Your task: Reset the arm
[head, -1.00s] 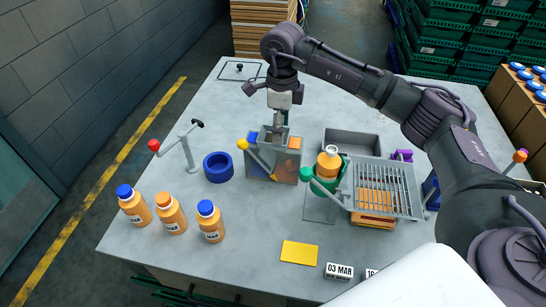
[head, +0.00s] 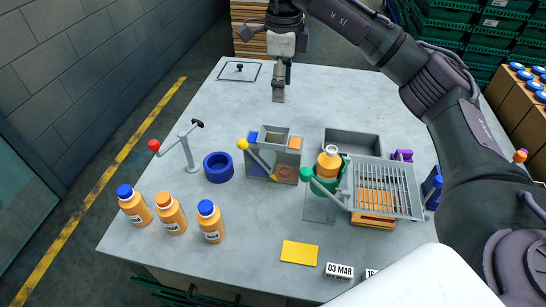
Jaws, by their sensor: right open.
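My right arm comes in from the right in the head view. Its gripper (head: 278,97) points down above the back middle of the table, open and empty. It is behind and above a grey box (head: 286,173) with a yellow-knobbed lever (head: 258,160). My left gripper is not in view.
An uncapped orange bottle (head: 328,165) sits in a green holder beside a wire rack (head: 384,190). Several orange bottles (head: 172,215) stand at the front left. A blue ring (head: 218,167), a red-knobbed stand (head: 188,150) and a yellow pad (head: 299,253) are on the table (head: 225,115). The back left is mostly clear.

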